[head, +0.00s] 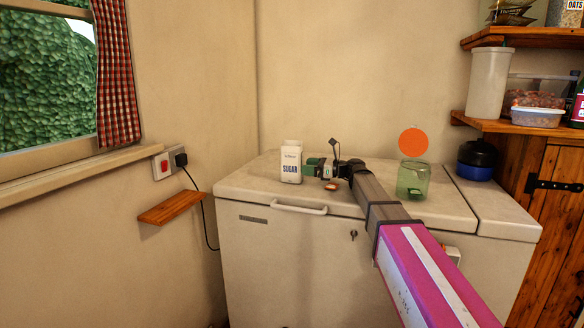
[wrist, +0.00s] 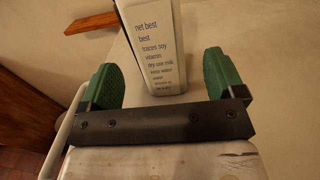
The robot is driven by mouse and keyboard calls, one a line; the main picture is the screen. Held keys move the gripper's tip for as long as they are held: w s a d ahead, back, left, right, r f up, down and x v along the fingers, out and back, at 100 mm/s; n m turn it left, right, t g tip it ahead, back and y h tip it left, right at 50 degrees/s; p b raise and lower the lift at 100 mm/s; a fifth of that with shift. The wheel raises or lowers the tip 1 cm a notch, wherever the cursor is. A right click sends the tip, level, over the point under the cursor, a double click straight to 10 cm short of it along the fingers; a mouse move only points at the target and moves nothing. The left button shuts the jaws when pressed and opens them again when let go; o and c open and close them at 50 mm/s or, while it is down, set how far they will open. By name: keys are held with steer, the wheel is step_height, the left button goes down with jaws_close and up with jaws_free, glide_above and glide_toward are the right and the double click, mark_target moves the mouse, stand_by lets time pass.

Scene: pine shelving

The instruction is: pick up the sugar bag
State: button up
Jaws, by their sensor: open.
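The sugar bag (head: 291,165) is a white upright packet with dark "SUGAR" lettering, standing on the chest freezer's lid near its left side. In the wrist view, the bag (wrist: 156,50) shows its printed side, with its top cut off by the frame. My gripper (head: 313,165) is just right of the bag in the head view. In the wrist view, its green fingers (wrist: 163,78) are spread wide, with the lower part of the bag in line with the gap between them. I see no finger touching the bag.
The chest freezer (head: 250,188) has a front handle (head: 299,207). A green glass jar (head: 411,182) stands to the right, with an orange disc (head: 413,142) above it. A small orange item (head: 332,186) lies near my gripper. A dark blue pot (head: 477,160) is farther right.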

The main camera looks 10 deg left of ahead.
mark_target(294, 165)
steer(key=a, duration=0.6)
steer(key=shift+a, duration=0.1)
steer(key=c, duration=1.2)
steer(key=shift+r, duration=0.1)
